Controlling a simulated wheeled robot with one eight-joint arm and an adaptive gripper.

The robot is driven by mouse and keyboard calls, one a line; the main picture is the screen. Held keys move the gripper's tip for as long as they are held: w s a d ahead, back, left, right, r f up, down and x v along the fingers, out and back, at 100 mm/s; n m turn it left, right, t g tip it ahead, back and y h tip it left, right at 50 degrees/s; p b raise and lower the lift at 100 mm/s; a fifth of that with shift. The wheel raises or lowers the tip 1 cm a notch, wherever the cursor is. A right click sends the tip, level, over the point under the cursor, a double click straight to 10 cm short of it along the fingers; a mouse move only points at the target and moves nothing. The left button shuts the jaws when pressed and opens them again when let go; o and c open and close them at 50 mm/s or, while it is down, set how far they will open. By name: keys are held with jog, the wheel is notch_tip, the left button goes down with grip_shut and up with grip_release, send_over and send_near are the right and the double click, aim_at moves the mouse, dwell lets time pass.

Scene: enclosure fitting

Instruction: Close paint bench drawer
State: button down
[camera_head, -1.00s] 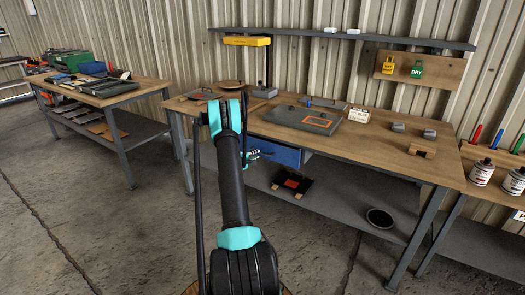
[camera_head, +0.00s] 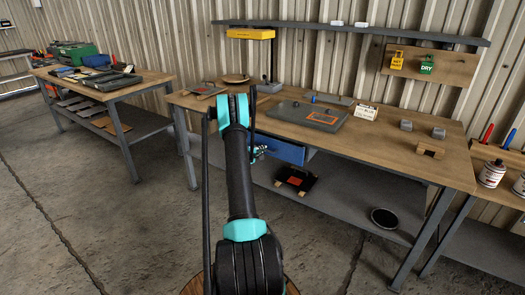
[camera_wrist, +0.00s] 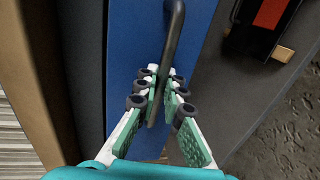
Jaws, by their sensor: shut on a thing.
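The blue drawer (camera_head: 283,149) is under the left part of the wooden-topped paint bench (camera_head: 350,134). Its blue front (camera_wrist: 130,60) fills the middle of the wrist view, with a dark bar handle (camera_wrist: 172,40) across it. My gripper (camera_wrist: 160,95) is shut on this handle, its green-padded fingers on either side of the bar. In the head view my gripper (camera_head: 260,152) is at the drawer front, partly hidden by my arm. How far the drawer stands out from the bench is hard to tell.
A dark item with a red patch (camera_head: 296,180) and a round dark dish (camera_head: 384,218) are on the lower shelf (camera_head: 345,198). A grey panel (camera_head: 290,112) and small blocks lie on the bench top. Another workbench (camera_head: 140,88) stands left. The floor in front is clear.

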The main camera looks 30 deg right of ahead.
aim_at(268, 145)
jog(key=x, duration=0.2)
jog(key=r+x, duration=0.1)
jog(key=x, duration=0.2)
jog(key=shift+w, duration=0.1)
jog(key=shift+r, duration=0.1)
jog(key=shift+d, duration=0.1)
jog(key=c, duration=1.9)
grip_release()
jog(key=shift+w+d, duration=0.1)
jog(key=v, duration=1.2)
